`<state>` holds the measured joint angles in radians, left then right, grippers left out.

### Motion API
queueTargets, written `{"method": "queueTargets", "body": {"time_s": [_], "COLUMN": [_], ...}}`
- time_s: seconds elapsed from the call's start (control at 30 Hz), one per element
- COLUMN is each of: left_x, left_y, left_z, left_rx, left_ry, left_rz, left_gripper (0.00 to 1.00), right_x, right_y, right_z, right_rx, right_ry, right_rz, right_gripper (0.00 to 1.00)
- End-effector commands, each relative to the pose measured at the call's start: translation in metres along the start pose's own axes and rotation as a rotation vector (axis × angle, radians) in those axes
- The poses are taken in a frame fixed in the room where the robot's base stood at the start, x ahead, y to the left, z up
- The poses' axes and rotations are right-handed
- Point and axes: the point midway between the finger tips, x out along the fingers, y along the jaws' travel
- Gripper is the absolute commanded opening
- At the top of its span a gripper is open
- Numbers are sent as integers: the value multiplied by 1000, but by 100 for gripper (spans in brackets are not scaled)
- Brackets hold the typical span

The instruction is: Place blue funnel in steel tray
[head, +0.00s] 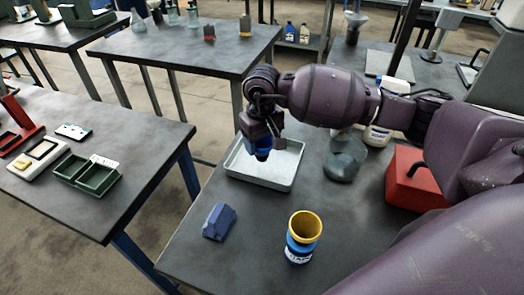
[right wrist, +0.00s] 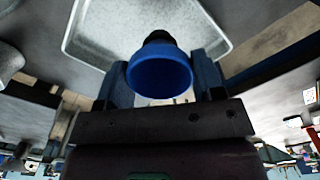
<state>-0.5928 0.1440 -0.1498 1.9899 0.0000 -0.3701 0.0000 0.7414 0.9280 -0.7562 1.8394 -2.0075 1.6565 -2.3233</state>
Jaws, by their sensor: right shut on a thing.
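The blue funnel (right wrist: 160,78) is between the fingers of my right gripper (right wrist: 165,85), which is shut on it. In the head view the funnel (head: 262,154) shows just below the gripper (head: 262,135), over the left part of the steel tray (head: 234,170). The tray is a shallow light-grey pan on the dark table and looks empty where it shows. It also shows in the right wrist view (right wrist: 85,35), beyond the funnel. I cannot tell the height of the funnel above the tray floor. My left gripper is in neither view.
A blue can with a yellow rim (head: 300,245) and a dark blue block (head: 219,221) stand in front of the tray. A grey rounded vessel (head: 344,160), a white bottle (head: 377,135) and a red box (head: 408,180) are to its right.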

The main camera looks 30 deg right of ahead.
Motion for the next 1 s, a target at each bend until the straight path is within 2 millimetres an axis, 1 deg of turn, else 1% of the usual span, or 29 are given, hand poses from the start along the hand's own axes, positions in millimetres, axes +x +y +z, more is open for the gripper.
{"method": "queueTargets", "body": {"time_s": [0.2,0.27,0.53,0.67,0.7,0.8,0.87,1.0], "left_x": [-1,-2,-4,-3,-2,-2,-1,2], "left_y": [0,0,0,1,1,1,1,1], "left_z": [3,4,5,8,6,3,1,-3], "left_rx": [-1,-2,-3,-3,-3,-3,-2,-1], "left_ry": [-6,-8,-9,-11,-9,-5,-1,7], "left_rz": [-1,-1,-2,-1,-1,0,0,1], "left_gripper": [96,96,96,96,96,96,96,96], "right_x": [31,36,37,41,41,40,40,40], "right_y": [-1,0,0,0,0,0,0,0], "right_z": [1,0,0,0,0,0,0,0], "right_rx": [1,1,0,0,0,0,0,0], "right_ry": [-4,-2,-1,-2,-2,-1,-1,-1], "right_rz": [-2,-1,1,1,1,1,1,1], "right_gripper": [39,39,39,39,63,78,87,87]}}
